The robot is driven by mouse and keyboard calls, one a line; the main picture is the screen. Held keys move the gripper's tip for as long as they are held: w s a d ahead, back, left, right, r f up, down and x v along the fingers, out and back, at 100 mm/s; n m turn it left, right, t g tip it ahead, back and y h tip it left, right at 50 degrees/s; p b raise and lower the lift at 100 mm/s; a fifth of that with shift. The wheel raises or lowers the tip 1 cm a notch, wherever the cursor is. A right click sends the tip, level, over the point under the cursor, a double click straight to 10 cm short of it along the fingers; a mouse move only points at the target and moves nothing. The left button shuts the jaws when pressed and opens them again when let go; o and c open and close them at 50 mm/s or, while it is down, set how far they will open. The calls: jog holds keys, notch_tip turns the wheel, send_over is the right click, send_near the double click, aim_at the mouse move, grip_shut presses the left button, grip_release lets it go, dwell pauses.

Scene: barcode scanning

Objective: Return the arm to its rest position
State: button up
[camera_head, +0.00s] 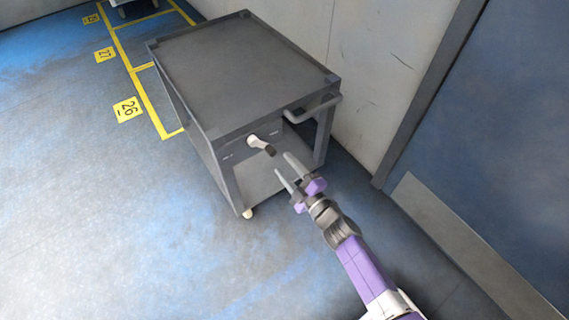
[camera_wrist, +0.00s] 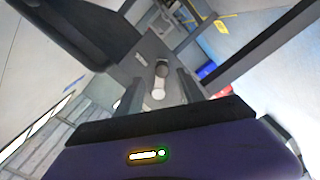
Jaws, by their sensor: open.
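My arm reaches out from the lower right in the head view. My gripper (camera_head: 282,164) is open, with its two fingers apart and nothing between them that I can see held. A small handheld device with a pale body and a dark end, which looks like a scanner (camera_head: 258,144), sits at the cart's front side, just beyond my fingertips. In the wrist view the scanner (camera_wrist: 159,82) appears between the two fingers in the picture, beyond them. I cannot tell exactly how it is held on the cart.
A grey cart (camera_head: 240,75) with an empty top, a lower shelf (camera_head: 255,185) and a side handle (camera_head: 313,109) stands ahead. A pale wall (camera_head: 370,70) and a blue door (camera_head: 495,140) bound the right. Blue floor (camera_head: 90,210) lies open to the left.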

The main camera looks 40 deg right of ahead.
dwell(0.4)
jog(key=s+a+r+m+g, duration=0.1)
jog(key=s+a+r+m, duration=0.4)
jog(key=s, duration=0.7)
jog(key=s+a+r+m+g, duration=0.1)
jog(key=s+r+m, duration=0.2)
jog(key=s+r, duration=0.65)
jog(key=s+a+r+m+g, duration=0.1)
jog(key=s+a+r+m, duration=0.25)
jog(key=s, duration=1.15)
notch_tip(320, 180, up, 19)
jog(key=p, duration=1.8)
jog(key=shift+w+d+p, duration=0.25)
jog(key=shift+d+p, duration=0.1)
